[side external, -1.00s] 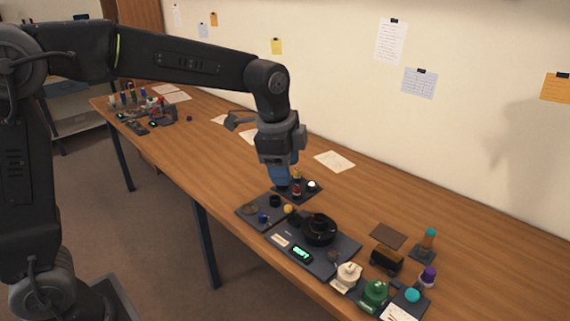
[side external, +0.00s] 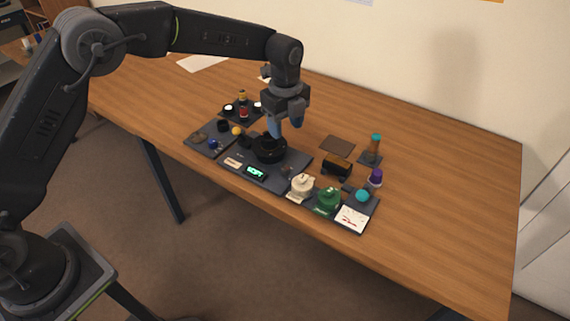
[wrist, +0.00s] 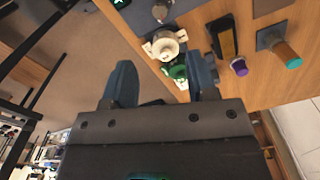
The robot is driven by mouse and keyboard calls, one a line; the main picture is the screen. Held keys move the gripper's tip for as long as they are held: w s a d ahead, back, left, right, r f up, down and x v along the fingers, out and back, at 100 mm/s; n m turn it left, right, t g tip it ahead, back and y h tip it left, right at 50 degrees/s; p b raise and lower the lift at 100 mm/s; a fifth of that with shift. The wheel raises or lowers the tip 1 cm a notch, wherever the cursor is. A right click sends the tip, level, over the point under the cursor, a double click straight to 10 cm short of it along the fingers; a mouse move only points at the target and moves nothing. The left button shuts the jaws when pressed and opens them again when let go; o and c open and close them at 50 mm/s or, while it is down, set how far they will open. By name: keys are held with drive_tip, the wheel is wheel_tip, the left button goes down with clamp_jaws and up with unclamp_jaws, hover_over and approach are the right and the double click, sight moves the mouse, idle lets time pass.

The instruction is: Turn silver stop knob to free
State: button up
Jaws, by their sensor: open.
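A small greyish knob (side external: 287,170) stands on the right part of the dark base plate (side external: 225,160), and I take it for the silver stop knob. It also shows near the top of the wrist view (wrist: 160,12). Its setting is too small to read. A black round lens body (side external: 270,150) sits on the same plate, left of the knob. My gripper (side external: 284,125) is open and empty above the lens body, with its blue fingers pointing down. In the wrist view, my gripper (wrist: 162,75) shows its two fingers spread apart; neither touches the knob.
A lit green display (side external: 255,173) is at the plate's front. A cream pot (side external: 301,186), a green pot (side external: 328,201) and a teal ball (side external: 362,195) stand to the right. A black-and-brown block (side external: 337,167) is behind them. The table's far right is clear.

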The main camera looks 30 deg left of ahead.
sight(286, 167)
wheel_tip(286, 167, down, 14)
drive_tip(key=shift+r, duration=0.1)
idle(0.4)
drive_tip(key=shift+c, duration=0.2)
drive_tip(key=c, duration=0.9)
